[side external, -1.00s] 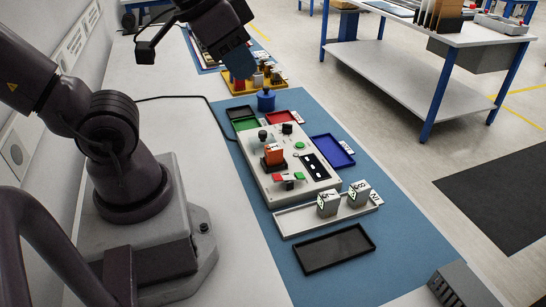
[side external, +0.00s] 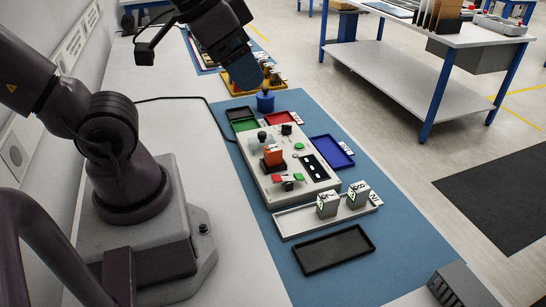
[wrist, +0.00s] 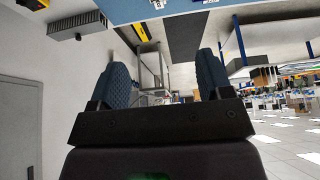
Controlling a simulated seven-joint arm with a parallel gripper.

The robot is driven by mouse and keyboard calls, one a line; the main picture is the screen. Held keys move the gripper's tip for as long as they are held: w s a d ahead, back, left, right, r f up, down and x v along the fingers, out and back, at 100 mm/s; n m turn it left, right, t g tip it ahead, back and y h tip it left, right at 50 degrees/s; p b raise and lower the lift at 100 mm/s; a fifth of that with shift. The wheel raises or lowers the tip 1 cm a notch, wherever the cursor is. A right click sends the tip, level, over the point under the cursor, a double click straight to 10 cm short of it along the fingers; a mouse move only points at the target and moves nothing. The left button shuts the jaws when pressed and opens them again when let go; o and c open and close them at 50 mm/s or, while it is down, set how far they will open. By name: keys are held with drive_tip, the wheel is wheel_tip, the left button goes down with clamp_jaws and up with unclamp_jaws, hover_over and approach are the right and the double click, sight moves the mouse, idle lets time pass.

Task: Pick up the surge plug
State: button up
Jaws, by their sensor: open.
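An orange block (side external: 273,156) sits upright in a dark holder on the light grey control panel (side external: 318,187). It may be the surge plug, but no label on it can be read. My gripper (side external: 248,84) is high near the far end of the panel, beyond and apart from the orange block. In the side view it overlaps the yellow tray and nearly meets the blue knobbed pot in the picture. In the wrist view my gripper (wrist: 162,78) has its two blue fingers wide apart with nothing between them. The orange block does not show in the wrist view.
The blue pot (side external: 265,103) stands behind the panel. A blue tray (side external: 333,152) lies to its right. Two grey cubes (side external: 327,204) (side external: 358,194) stand in a light tray, with an empty black tray (side external: 334,250) in front. A yellow tray (side external: 236,83) holds small parts.

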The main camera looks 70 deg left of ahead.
drive_tip(key=n+g+y, duration=0.5)
drive_tip(key=n+g, duration=0.1)
drive_tip(key=n, duration=1.2)
approach(274, 149)
drive_tip(key=x, duration=0.5)
drive_tip(key=shift+s+a+f, duration=0.2)
drive_tip(key=shift+s, duration=0.2)
drive_tip(key=shift+h, duration=0.3)
drive_tip(key=shift+w+x, duration=0.2)
drive_tip(key=shift+x, duration=1.25)
drive_tip(key=shift+w+x, duration=0.2)
drive_tip(key=shift+x, duration=1.2)
